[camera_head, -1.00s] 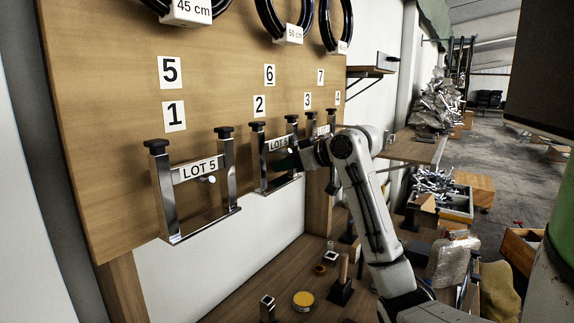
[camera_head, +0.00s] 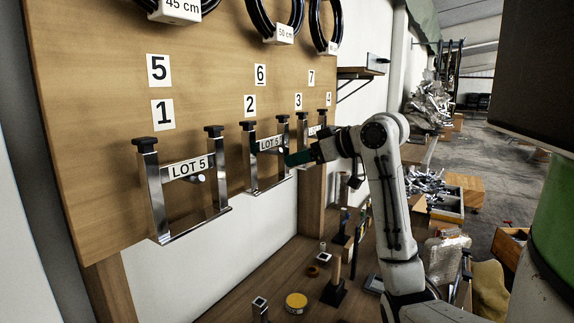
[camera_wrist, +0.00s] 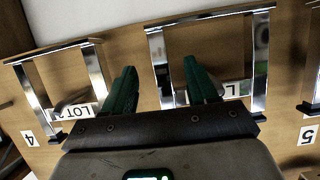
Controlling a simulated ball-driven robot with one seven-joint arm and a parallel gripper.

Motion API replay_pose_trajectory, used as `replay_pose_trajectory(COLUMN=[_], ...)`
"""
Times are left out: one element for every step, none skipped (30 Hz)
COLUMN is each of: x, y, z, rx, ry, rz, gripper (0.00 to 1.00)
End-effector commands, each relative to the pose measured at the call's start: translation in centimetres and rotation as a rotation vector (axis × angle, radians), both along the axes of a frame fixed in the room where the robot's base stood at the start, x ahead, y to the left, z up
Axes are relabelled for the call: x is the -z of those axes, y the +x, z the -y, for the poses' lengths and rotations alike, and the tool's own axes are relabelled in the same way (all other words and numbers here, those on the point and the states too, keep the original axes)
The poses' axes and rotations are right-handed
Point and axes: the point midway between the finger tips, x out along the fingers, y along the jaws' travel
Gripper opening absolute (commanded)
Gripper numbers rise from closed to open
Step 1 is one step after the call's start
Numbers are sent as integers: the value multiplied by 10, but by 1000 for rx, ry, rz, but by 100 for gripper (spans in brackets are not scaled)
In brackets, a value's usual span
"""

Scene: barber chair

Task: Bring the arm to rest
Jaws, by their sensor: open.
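My arm (camera_head: 392,215) reaches up in front of the wooden board, bent at the top. My gripper (camera_head: 296,158) points left at the chrome frame under number 2 (camera_head: 268,170), which carries a LOT 5 label. Whether the fingertips touch any frame cannot be told.
The wooden board (camera_head: 90,90) bears another chrome frame (camera_head: 155,200) under number 1 and black hoops (camera_head: 325,25) above. Below, a wooden bench (camera_head: 250,290) holds a yellow tin (camera_head: 296,303) and small tools. A crate of metal parts (camera_head: 440,208) stands at right, near open floor.

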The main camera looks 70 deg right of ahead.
Motion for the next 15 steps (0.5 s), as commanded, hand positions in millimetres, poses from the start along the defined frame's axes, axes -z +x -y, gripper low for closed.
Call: replay_pose_trajectory(x=[-3, -5, -6, -7, -8, -10, -10, -11, -11, -11, -12, -12, -12, -12, -12], y=[-8, -11, -15, -18, -20, -23, -24, -25, -27, -27, -27, -27, -27, -27, -27], z=[-2, -2, -3, -4, -5, -6, -6, -7, -7, -7, -7, -7, -7, -7, -7], rx=[2, 1, 1, 1, 1, 0, 0, -1, -1, -1, -1, -1, -1, -1, -1], ry=[-3, -2, -2, -1, -1, -1, -1, -1, -1, -1, -1, 0, 0, 0, -1], rz=[0, 2, 1, 0, 0, 1, 1, 1, 0, 0, 0, -1, -1, -1, 0], gripper=[58, 58, 58, 58, 58, 58, 58, 58, 58, 58, 58, 58, 58, 58, 58])
